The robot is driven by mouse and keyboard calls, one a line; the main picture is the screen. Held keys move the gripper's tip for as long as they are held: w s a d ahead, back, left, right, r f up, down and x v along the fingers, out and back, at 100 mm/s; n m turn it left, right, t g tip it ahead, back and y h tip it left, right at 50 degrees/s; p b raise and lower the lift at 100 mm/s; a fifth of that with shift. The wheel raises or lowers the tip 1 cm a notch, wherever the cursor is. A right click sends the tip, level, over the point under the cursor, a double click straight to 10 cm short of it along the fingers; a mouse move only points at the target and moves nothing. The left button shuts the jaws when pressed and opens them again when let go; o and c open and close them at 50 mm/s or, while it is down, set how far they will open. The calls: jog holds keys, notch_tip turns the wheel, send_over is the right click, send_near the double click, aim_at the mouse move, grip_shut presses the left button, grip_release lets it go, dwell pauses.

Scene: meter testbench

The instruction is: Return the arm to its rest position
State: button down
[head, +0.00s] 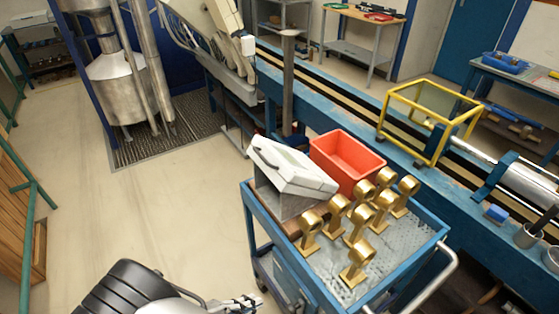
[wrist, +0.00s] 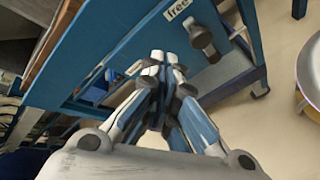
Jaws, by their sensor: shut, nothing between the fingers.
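My gripper (head: 248,303) shows at the bottom edge of the head view, beside the lower left of the blue cart (head: 262,232). In the wrist view my gripper (wrist: 158,60) is shut, its fingertips together with nothing between them. I cannot tell how far the fingertips are from the panel.
The cart carries several brass meter bodies (head: 358,262), a red bin (head: 346,160) and a white-lidded box (head: 292,168). A blue bench (head: 440,190) with a yellow frame (head: 428,120) runs behind it. The floor (head: 150,215) at left is clear.

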jog(key=w+d+r+m+g+y, duration=0.15)
jog(key=d+r+m+g, duration=0.35)
jog(key=r, duration=0.7)
jog(key=w+d+r+m+g+y, duration=0.1)
jog(key=d+r+m+g+y, duration=0.15)
jog(key=d+r, duration=0.7)
jog(key=s+d+r+m+t+y, duration=0.2)
jog(key=s+d+r+m+y, duration=0.1)
jog(key=s+r, duration=0.3)
jog(key=s+d+r+m+t+y, duration=0.2)
jog(key=s+d+r+m+y, duration=0.1)
jog(key=r, duration=0.5)
jog(key=s+d, duration=0.1)
jog(key=s, duration=0.1)
jog(key=shift+s+d+r+m, duration=0.15)
jog(key=shift+s+d+m, duration=0.2)
jog(key=shift+d, duration=0.05)
